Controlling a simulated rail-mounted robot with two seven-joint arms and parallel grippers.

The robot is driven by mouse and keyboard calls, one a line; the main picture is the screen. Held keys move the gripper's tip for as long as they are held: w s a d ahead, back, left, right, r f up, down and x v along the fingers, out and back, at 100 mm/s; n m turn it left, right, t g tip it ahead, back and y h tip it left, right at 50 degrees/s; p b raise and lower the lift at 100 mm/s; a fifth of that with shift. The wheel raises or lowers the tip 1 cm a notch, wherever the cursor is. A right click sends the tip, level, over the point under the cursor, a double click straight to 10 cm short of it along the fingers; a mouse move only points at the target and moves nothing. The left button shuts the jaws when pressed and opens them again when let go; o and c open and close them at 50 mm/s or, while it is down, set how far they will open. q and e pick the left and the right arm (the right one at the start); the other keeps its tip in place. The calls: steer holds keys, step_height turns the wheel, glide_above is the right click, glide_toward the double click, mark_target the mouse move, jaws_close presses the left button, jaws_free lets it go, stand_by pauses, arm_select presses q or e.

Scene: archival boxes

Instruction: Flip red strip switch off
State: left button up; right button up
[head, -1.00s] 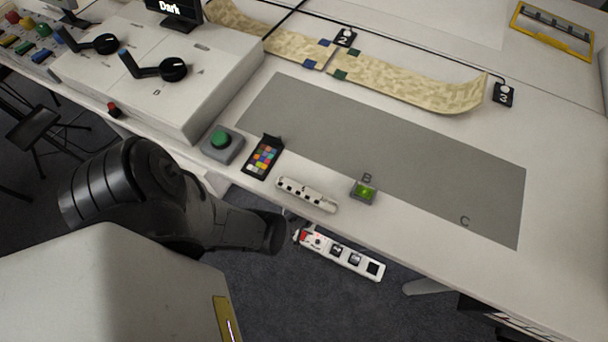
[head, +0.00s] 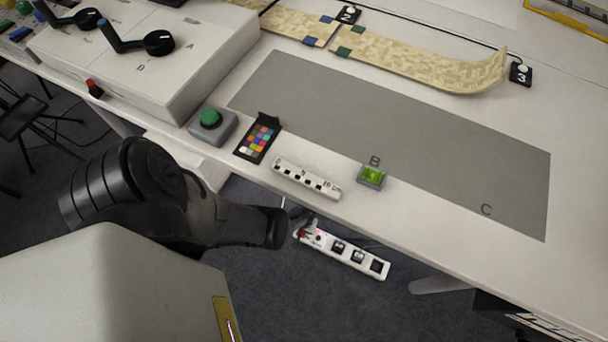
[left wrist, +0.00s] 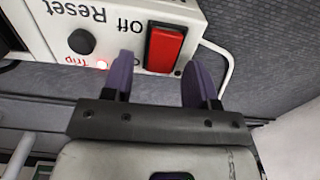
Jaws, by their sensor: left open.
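A white power strip (head: 345,252) is below the table's front edge in the head view, with several black sockets. Its red switch (left wrist: 165,48) shows large in the left wrist view, beside a lit red trip light (left wrist: 102,64), a dark round button (left wrist: 82,41) and the words "Off" and "Reset". My left gripper (left wrist: 161,75) is open, its two purple fingers on either side of the red switch. I cannot tell whether they touch the strip. In the head view the left gripper (head: 301,222) is partly hidden by my arm, at the strip's left end. My right gripper is not in view.
On the table stand a green button (head: 211,118), a color chart (head: 258,138), a white block with black squares (head: 307,179) and a small green-lit box (head: 372,175). The table's front edge is above the strip. A grey mat (head: 400,140) lies clear.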

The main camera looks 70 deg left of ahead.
arm_select(q)
steer(key=shift+c, duration=0.5)
steer(key=c, duration=0.8)
steer(key=shift+s+t+y, duration=0.15)
steer(key=shift+t+y, duration=0.15)
steer(key=shift+d+t+y+p, duration=0.15)
steer(key=shift+t+y+p, duration=0.15)
steer(key=shift+t, duration=0.1)
steer(key=o, duration=0.9)
steer(key=shift+r, duration=0.1)
step_height(320, 180, up, 14)
steer(key=s+d+p, duration=0.1)
steer(key=p, duration=1.1)
steer(key=shift+s+d+f+p, duration=0.2)
steer(key=shift+s+p, duration=0.1)
steer(key=shift+p, duration=0.1)
